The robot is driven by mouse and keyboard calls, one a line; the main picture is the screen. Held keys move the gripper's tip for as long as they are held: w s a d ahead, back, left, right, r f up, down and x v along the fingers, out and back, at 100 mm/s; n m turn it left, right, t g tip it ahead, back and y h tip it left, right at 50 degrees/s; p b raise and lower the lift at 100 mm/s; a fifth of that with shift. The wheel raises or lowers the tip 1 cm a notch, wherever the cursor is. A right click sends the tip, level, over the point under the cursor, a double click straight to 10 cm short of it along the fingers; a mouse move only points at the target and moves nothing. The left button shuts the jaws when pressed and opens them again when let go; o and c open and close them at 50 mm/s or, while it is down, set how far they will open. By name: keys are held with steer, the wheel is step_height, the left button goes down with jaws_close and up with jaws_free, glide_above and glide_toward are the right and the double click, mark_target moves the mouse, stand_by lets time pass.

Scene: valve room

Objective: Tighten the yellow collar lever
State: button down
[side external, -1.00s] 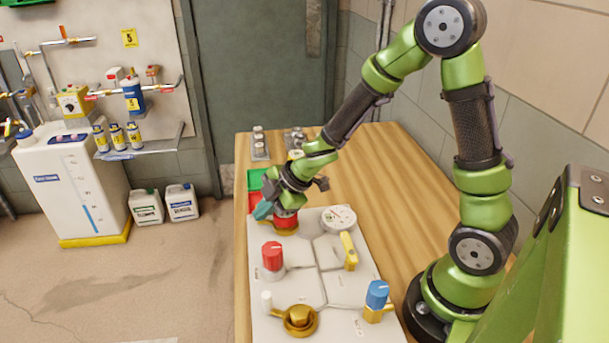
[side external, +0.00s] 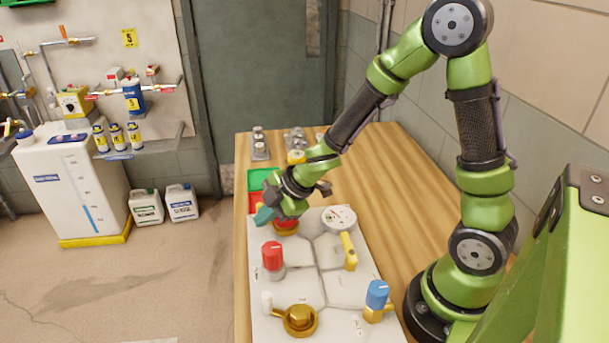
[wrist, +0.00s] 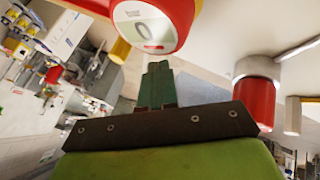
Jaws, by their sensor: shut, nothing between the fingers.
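At the far end of the white valve board (side external: 335,292), a red-topped fitting with a yellow-brass collar (side external: 285,232) is mostly hidden behind my gripper (side external: 264,215). In the wrist view, a red-rimmed white face marked with a 0 (wrist: 147,30) fills the top, and a short yellow post (wrist: 120,50) projects beside it. This post may be the collar's lever; I cannot tell for sure. My teal fingers (wrist: 157,85) are shut together and empty, just below the red-rimmed face and right of the yellow post. Contact cannot be made out.
The board also holds a red knob (side external: 272,255), a gauge with a yellow handle (side external: 348,250), a blue knob (side external: 377,295) and a brass fitting with a white post (side external: 300,319). Green and red trays (side external: 257,180) lie behind. The wooden table (side external: 390,170) is clear at right.

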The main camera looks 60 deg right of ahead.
steer(key=shift+s+a+r, duration=0.15)
steer(key=shift+s+a, duration=0.5)
steer(key=shift+s, duration=0.1)
steer(key=s+r, duration=0.5)
steer(key=r, duration=0.2)
steer(key=shift+s+a+r, duration=0.25)
steer(key=shift+s+r, duration=0.1)
steer(key=shift+s, duration=0.05)
